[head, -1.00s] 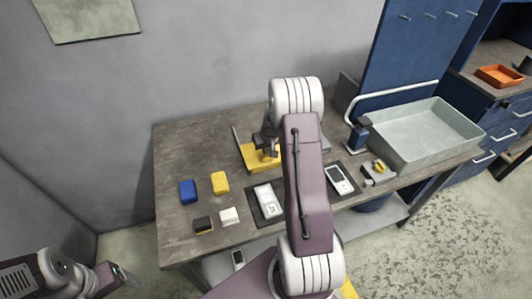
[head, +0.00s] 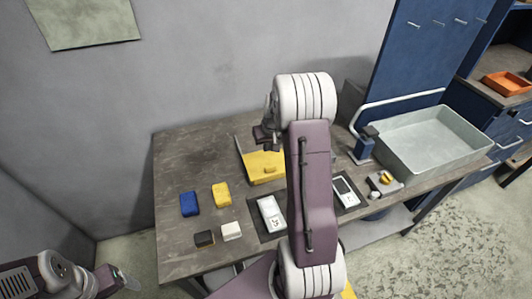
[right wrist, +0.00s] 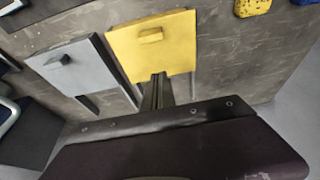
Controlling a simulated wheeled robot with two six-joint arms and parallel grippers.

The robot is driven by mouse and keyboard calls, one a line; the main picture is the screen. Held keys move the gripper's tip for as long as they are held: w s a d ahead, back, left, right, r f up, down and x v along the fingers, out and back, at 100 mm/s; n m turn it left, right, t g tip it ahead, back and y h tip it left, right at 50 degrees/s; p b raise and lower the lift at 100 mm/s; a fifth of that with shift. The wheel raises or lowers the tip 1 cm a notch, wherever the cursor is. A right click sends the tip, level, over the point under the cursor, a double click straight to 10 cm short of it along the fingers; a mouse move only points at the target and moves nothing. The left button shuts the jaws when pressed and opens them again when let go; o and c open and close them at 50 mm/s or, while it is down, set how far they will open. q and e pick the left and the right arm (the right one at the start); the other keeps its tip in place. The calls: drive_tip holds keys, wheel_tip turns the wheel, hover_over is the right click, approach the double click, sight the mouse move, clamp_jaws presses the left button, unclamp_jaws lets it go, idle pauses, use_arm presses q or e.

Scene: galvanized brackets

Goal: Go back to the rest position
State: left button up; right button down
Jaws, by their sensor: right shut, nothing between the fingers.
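My right gripper (head: 262,138) is shut and empty above the back of the workbench, near the yellow panel (head: 254,160) with its small yellow block handle. In the right wrist view the closed fingers (right wrist: 158,92) point at the lower part of the yellow panel (right wrist: 170,55), and nothing is between them. A grey panel (right wrist: 70,75) with a dark knob lies beside it; in the head view my right arm mostly hides it. My left gripper (head: 122,279) is at the lower left, off the bench; its finger opening is unclear.
The workbench (head: 180,155) holds a blue block (head: 189,204), a yellow block (head: 221,195), a black-and-tan block (head: 204,239), a white block (head: 231,231) and white devices (head: 270,213) on dark mats. A grey bin (head: 430,140) stands at the right. The bench's back left is clear.

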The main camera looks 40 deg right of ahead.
drive_tip(key=w+a+r+n, duration=0.1)
drive_tip(key=a+r, duration=0.4)
drive_tip(key=s+a+n+y, duration=0.1)
drive_tip(key=s+a+n, duration=0.25)
drive_tip(key=a, duration=0.85)
drive_tip(key=s+a+f+g, duration=0.1)
drive_tip(key=s+a+f, duration=0.1)
drive_tip(key=s, duration=0.5)
drive_tip(key=s+a+f+m+g, duration=0.1)
drive_tip(key=s+a+f, duration=0.1)
drive_tip(key=s, duration=0.6)
drive_tip(key=shift+s+a+f+g, duration=0.25)
drive_tip(key=shift+a+f+g, duration=0.05)
drive_tip(key=shift+a, duration=0.2)
